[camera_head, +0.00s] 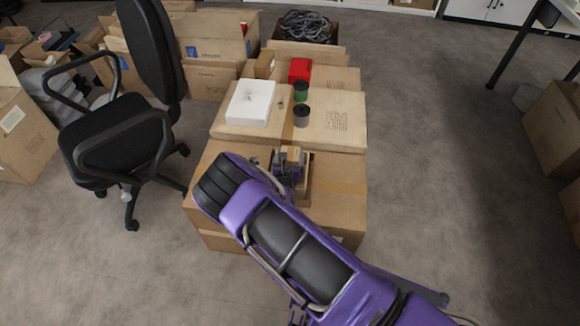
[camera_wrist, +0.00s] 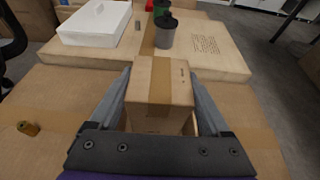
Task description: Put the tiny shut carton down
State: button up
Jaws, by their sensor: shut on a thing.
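The tiny shut carton (camera_wrist: 158,95) is a small brown box with a tape strip along its top. My gripper (camera_wrist: 160,78) is shut on it, one finger on each side, in the wrist view. In the head view the carton (camera_head: 291,155) shows at the end of my arm, over a large brown carton (camera_head: 340,190). A slightly larger tan box (camera_head: 305,185) shows just under and beside my gripper. I cannot tell whether the held carton touches it.
Behind is a flat carton (camera_head: 345,110) bearing a white box (camera_head: 250,102), a dark grey cup (camera_head: 302,115), a green cup (camera_head: 301,91) and a red box (camera_head: 300,70). A small brown piece (camera_wrist: 28,128) lies on the large carton. An office chair (camera_head: 115,130) stands left.

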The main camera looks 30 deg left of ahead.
jog(key=shift+f+b, duration=0.5)
jog(key=shift+f, duration=1.4)
jog(key=shift+f, duration=0.15)
jog(key=shift+f, duration=0.25)
jog(key=o, duration=1.4)
jog(key=shift+r, duration=0.3)
jog(key=shift+s+d+r, duration=0.1)
jog(key=shift+s+r, duration=0.15)
jog(key=shift+s, duration=0.05)
jog(key=p+v, duration=0.2)
jog(key=v, duration=0.9)
jog(key=shift+s+p, duration=0.15)
jog(key=shift+p, duration=0.25)
